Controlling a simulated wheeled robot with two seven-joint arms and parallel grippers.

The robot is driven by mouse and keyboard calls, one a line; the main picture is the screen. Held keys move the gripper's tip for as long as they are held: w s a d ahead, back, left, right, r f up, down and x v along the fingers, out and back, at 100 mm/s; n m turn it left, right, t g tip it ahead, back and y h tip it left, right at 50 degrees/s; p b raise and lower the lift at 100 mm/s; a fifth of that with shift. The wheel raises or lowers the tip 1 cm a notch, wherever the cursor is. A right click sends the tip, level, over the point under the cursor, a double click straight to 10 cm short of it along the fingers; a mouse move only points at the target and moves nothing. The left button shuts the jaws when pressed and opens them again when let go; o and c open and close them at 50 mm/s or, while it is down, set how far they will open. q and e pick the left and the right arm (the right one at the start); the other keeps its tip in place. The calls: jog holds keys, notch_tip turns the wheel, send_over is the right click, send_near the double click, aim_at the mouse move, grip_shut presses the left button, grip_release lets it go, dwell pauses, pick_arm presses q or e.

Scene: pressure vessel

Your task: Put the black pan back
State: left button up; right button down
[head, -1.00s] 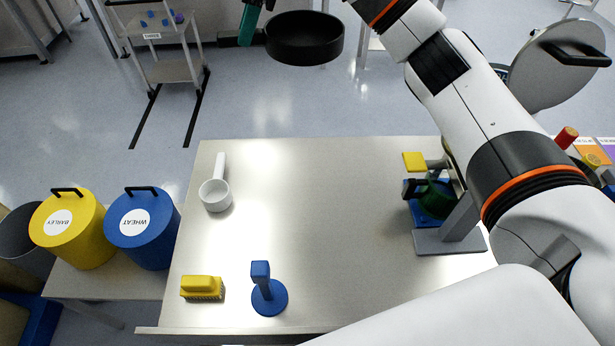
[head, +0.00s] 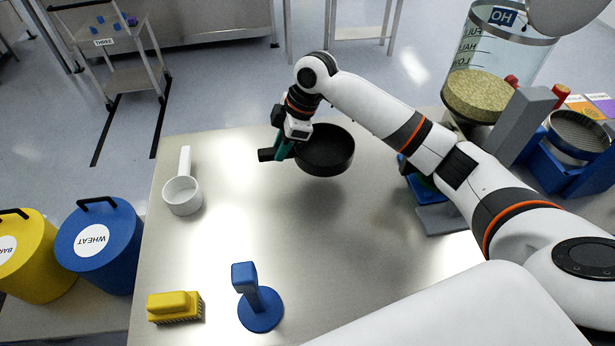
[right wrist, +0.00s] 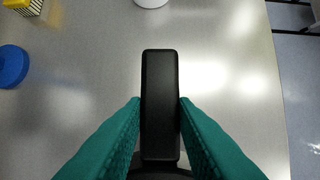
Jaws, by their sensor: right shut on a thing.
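The black pan (head: 326,150) is a round, shallow pan with a short black handle. My right gripper (head: 283,148), with green fingers, is shut on the handle. The pan is over the back middle of the steel table (head: 225,250), and a shadow lies below it on the tabletop, so it looks held above the surface. In the right wrist view the handle (right wrist: 160,100) sits between the green fingers, and only a sliver of the pan shows at the bottom edge. My left gripper is out of view.
A white scoop (head: 182,195) lies on the left of the table. A yellow brush (head: 174,307) and a blue stamp-like tool (head: 259,308) are at the front left. A grey stand (head: 445,217) is at the right, partly behind my arm. The table's middle is clear.

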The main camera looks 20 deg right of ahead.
notch_tip(320, 180, down, 4)
jog(key=shift+w+f+p, duration=0.1)
jog(key=shift+p, duration=0.35)
jog(key=shift+f, duration=0.55)
notch_tip(320, 180, down, 3)
jog(key=shift+f+p, duration=0.1)
jog(key=shift+p, duration=0.35)
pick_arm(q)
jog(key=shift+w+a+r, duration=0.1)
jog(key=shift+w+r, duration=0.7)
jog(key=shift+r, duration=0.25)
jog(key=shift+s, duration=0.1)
pick_arm(e)
jog(key=c, duration=1.2)
grip_release()
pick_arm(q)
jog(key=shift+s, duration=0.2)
pick_arm(e)
jog(key=shift+o, duration=0.2)
